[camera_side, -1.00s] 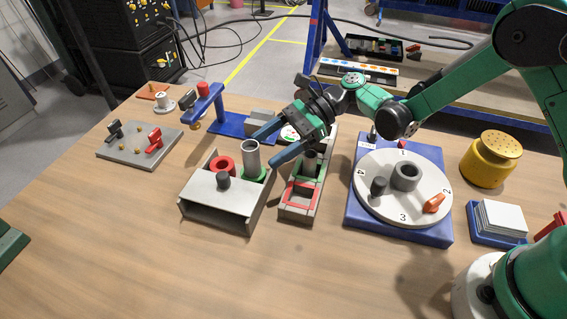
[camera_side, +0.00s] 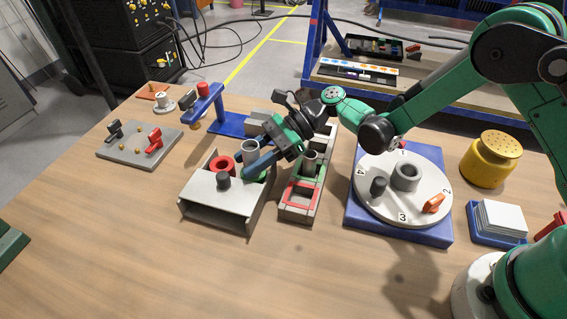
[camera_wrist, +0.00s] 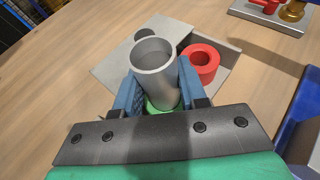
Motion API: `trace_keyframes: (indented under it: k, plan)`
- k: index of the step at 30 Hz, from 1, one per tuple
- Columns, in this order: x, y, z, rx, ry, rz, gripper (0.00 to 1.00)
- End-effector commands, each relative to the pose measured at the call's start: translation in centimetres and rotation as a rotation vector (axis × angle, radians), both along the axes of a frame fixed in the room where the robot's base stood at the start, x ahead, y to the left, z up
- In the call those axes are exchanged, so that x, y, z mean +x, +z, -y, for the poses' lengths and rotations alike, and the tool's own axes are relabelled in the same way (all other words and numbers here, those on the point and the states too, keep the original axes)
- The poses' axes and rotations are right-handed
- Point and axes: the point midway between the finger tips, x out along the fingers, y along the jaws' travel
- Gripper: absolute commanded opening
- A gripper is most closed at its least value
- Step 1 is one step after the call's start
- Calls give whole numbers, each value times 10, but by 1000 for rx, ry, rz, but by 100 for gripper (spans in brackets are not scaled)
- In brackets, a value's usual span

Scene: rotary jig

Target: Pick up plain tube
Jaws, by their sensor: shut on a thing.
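The plain tube (camera_wrist: 155,75) is a smooth grey metal cylinder, open at the top. It stands upright over a green base in the grey box (camera_side: 222,198); in the side view its upper part (camera_side: 250,148) shows behind my gripper's finger. My gripper (camera_side: 256,152) has one blue finger on each side of the tube and is shut on it. In the wrist view the fingers of my gripper (camera_wrist: 156,95) press against the tube's sides. Whether the tube's bottom has left the green base is hidden.
A fixture with red and green frames (camera_side: 300,196) stands just right. Further right is the numbered dial (camera_side: 403,187) on its blue base.

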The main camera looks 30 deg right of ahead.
Motion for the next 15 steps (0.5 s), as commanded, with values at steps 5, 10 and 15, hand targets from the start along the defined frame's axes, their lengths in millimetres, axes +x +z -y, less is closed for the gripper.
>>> trace_keyframes:
  k: [5,10,15]
  plan:
    - [0,1,0,0,0,0,0]
    - [0,8,0,0,0,0,0]
    - [0,32,0,0,0,0,0]
